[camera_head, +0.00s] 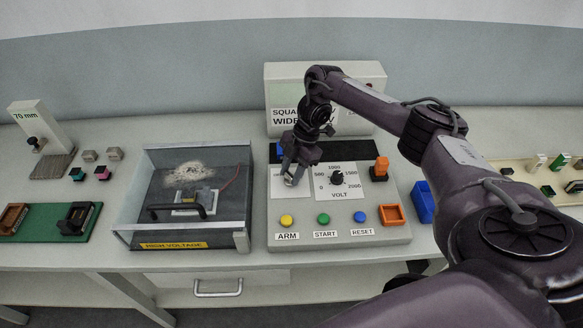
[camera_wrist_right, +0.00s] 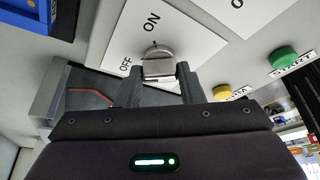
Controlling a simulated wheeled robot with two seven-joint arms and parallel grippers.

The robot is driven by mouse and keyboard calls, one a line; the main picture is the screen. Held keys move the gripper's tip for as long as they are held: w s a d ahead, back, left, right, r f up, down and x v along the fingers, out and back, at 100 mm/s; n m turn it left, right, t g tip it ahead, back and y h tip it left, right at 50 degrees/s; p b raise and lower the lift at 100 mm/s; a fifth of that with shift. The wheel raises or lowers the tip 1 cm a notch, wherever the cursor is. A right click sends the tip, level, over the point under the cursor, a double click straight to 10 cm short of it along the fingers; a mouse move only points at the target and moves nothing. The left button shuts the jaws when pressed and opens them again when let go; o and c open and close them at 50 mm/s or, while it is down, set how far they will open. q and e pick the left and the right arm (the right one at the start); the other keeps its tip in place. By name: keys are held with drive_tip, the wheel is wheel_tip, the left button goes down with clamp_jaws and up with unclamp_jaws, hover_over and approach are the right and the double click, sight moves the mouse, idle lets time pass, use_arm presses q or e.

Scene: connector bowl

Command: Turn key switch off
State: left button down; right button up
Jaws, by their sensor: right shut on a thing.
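The key switch (camera_wrist_right: 158,66) is a silver key on a white plate (camera_wrist_right: 107,52) with the labels ON and OFF. In the wrist view the ON label lies beyond the key and the OFF label lies to its left. I cannot tell for sure which label the key points at. My right gripper (camera_head: 291,176) reaches down onto the left part of the control panel (camera_head: 390,235). Its two fingers are shut on the key, one on each side. My left gripper is not in view.
A VOLT dial (camera_head: 337,176) and an orange-topped switch (camera_head: 381,168) are right of the key. Yellow (camera_head: 287,220), green (camera_head: 323,219) and blue (camera_head: 360,217) buttons line the front. A clear-walled HIGH VOLTAGE box (camera_head: 240,215) stands left of the panel.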

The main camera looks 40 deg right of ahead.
drive_tip(key=shift+w+r+n+g+p, duration=0.15)
drive_tip(key=shift+n+g+p, duration=0.25)
drive_tip(key=shift+n, duration=0.4)
drive_tip(key=o, duration=1)
drive_tip(key=shift+p+v, duration=0.65)
drive_tip(key=shift+v, duration=3.15)
